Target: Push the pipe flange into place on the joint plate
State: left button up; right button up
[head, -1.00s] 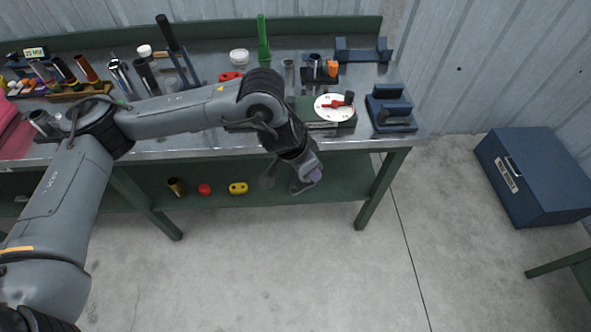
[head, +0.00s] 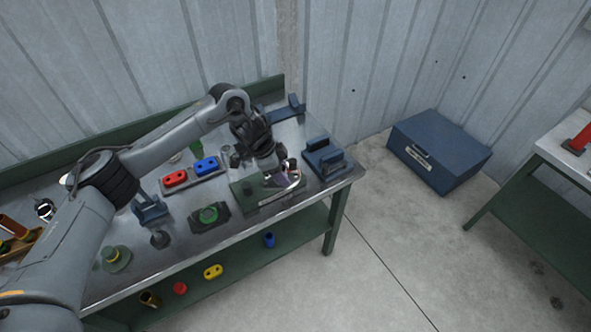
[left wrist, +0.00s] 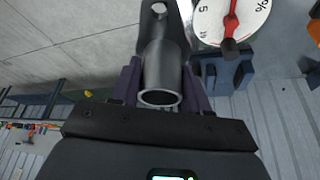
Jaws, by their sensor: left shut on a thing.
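My left gripper (head: 281,168) is over the right part of the workbench, close to the white dial with red marks (head: 294,180). In the left wrist view its purple fingers are shut on a dark metal pipe piece (left wrist: 163,65), with a flange-like plate (left wrist: 158,18) at its far end; this looks like the pipe flange. The held piece is too small to make out in the head view. A dark plate with a green ring (head: 209,215) lies left of the gripper; I cannot tell whether it is the joint plate. My right gripper is not in view.
A red block (head: 175,178) and a blue block (head: 206,165) sit on a tray behind the dark plate. A blue stand (head: 325,158) is at the bench's right end. A blue case (head: 435,150) stands beyond. The dial also shows in the left wrist view (left wrist: 232,18).

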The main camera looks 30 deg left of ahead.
pick_arm(q)
jog(key=shift+n, duration=0.4)
jog(key=s+a+p, duration=0.2)
jog(key=a+p, duration=0.1)
jog(key=s+a+f+p, duration=0.1)
jog(key=s+a+p, duration=0.1)
jog(key=a+p, duration=0.1)
jog(key=s+a+p, duration=0.2)
jog(key=a+p, duration=0.1)
jog(key=a, duration=0.1)
jog(key=shift+s+a+f, duration=0.1)
jog(key=shift+s+f, duration=0.25)
jog(key=shift+n+t, duration=0.4)
jog(key=shift+n, duration=0.2)
jog(key=s+a+p, duration=0.7)
jog(key=s+a, duration=0.2)
jog(key=shift+a+f, duration=0.1)
jog(key=shift+a, duration=0.1)
jog(key=shift+y, duration=0.3)
jog(key=shift+f+b, duration=1.85)
jog(key=shift+f, duration=1.35)
